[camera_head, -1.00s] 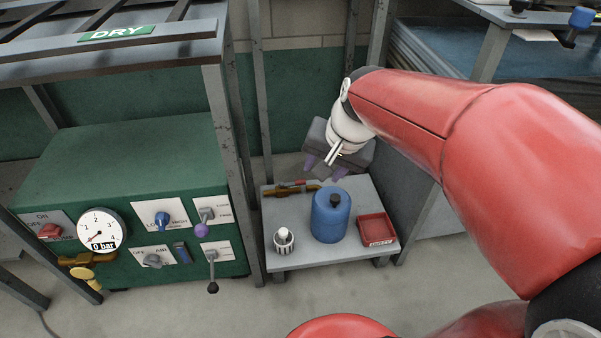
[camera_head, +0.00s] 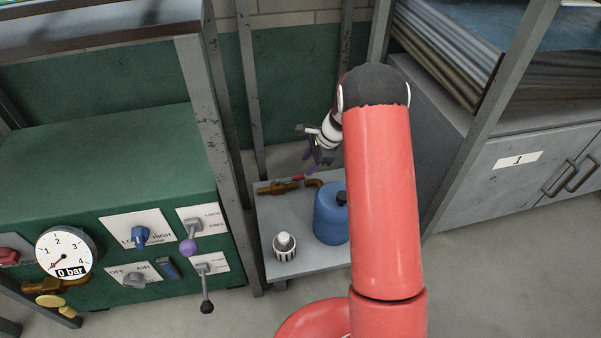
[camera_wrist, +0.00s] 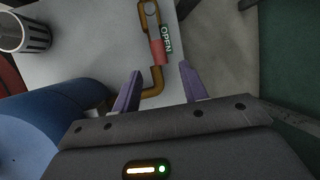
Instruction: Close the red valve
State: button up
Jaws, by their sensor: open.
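The red valve handle (camera_head: 297,177) lies along a brass pipe (camera_head: 279,188) at the back of a small grey table. In the wrist view the red handle (camera_wrist: 158,52) sits beside a green "OPEN" label (camera_wrist: 166,38), in line with the brass pipe (camera_wrist: 150,20). My gripper (camera_head: 314,160) is above and just behind the handle in the head view. In the wrist view its two purple fingers (camera_wrist: 160,70) are apart and empty, with the handle just beyond the gap between their tips. I cannot tell the exact height above it.
A blue canister (camera_head: 330,220) stands on the grey table (camera_head: 262,225) close to the valve, partly behind my arm. A striped cup with a white top (camera_head: 285,247) stands in front. A green control panel (camera_head: 100,165) is at the left, a grey cabinet (camera_head: 500,185) at the right.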

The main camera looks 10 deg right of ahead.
aim_at(299, 175)
jog(key=b+x, duration=0.1)
jog(key=x, duration=0.5)
jog(key=shift+a+f, duration=0.2)
jog(key=shift+f, duration=0.15)
grip_shut()
